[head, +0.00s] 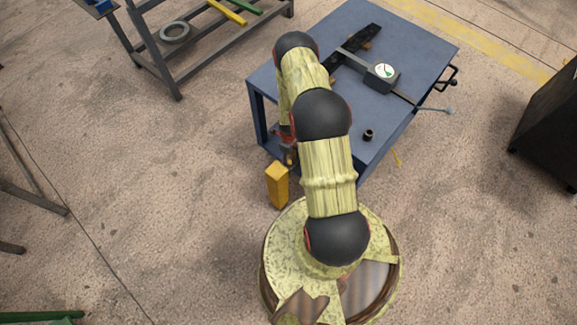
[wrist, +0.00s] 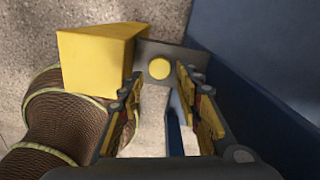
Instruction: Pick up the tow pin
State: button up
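A round yellow disc (wrist: 160,68), which looks like the end of the tow pin, shows in the wrist view on a grey plate (wrist: 190,56) next to a yellow block. The rest of the pin is hidden. My gripper (wrist: 160,82) is open, with one finger on each side of the disc and clear gaps between. I cannot tell how far the fingertips are above the plate. In the head view my gripper (head: 288,152) hangs low beside the blue table, partly hidden by my arm; the pin cannot be made out there.
The yellow block (head: 277,185) stands on the floor close to the blue table (head: 420,50), whose side is just right of my gripper. On the table are a dial gauge tool (head: 384,74), a black bar (head: 362,42) and a small black ring (head: 368,134). A rack (head: 160,65) stands further left.

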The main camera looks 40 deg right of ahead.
aim_at(288, 166)
notch_tip(288, 166, down, 4)
jog(key=shift+w+a+r+b, duration=0.1)
jog(key=shift+r+b, duration=0.05)
jog(key=shift+b, duration=0.35)
jog(key=c, duration=0.3)
grip_shut()
